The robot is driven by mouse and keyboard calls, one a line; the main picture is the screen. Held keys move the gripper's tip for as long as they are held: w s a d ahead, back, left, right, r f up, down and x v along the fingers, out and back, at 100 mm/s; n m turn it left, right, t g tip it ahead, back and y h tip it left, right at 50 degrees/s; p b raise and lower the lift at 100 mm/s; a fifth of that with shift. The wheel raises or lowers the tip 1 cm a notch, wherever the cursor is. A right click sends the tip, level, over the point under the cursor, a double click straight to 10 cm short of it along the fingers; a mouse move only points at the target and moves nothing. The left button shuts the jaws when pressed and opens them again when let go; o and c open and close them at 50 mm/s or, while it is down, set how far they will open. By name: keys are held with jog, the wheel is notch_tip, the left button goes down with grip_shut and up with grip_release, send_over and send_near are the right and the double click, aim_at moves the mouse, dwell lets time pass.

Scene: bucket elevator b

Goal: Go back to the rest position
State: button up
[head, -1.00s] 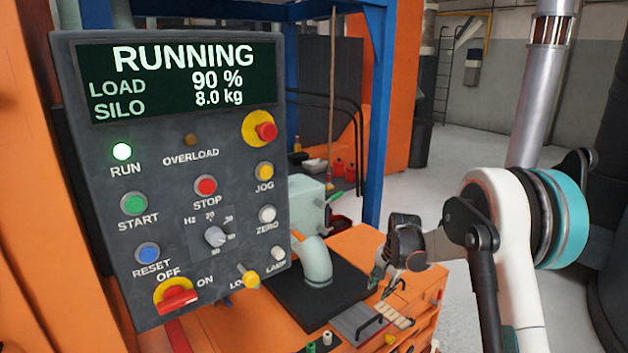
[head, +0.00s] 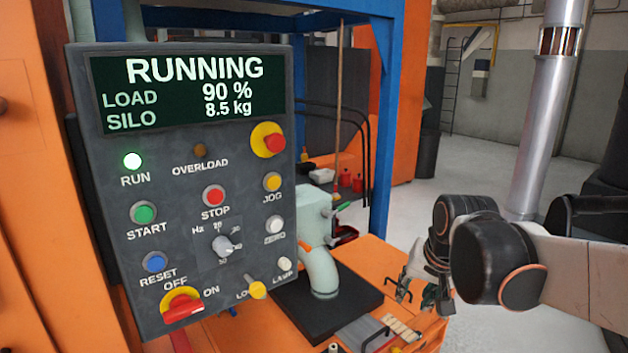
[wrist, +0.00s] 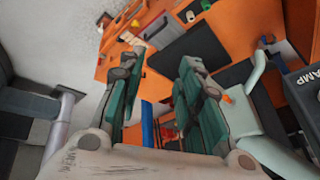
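My gripper (head: 422,292) hangs over the right part of the orange bench, to the right of the control panel and clear of it. In the wrist view its two green-padded fingers (wrist: 160,95) stand apart with nothing between them. The control panel (head: 185,190) is upright at the left. Its screen (head: 190,92) reads RUNNING, LOAD 90 %, SILO 8.5 kg. The green RUN lamp (head: 132,161) is lit. The panel's edge also shows at the right of the wrist view (wrist: 303,95).
The orange bench (head: 385,262) carries a black mat (head: 350,302) with a pale pipe elbow (head: 321,272), and a grey lidded box (head: 360,334). A blue post (head: 384,120) rises behind. Grey floor (head: 480,180) is open at the right, near a silver pipe (head: 545,120).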

jog(key=s+f+n+t, duration=0.1)
jog(key=s+n, duration=0.3)
jog(key=s, duration=1.3)
jog(key=shift+s+a+f+t, duration=0.2)
jog(key=shift+f+t, duration=0.2)
jog(key=shift+t, duration=0.1)
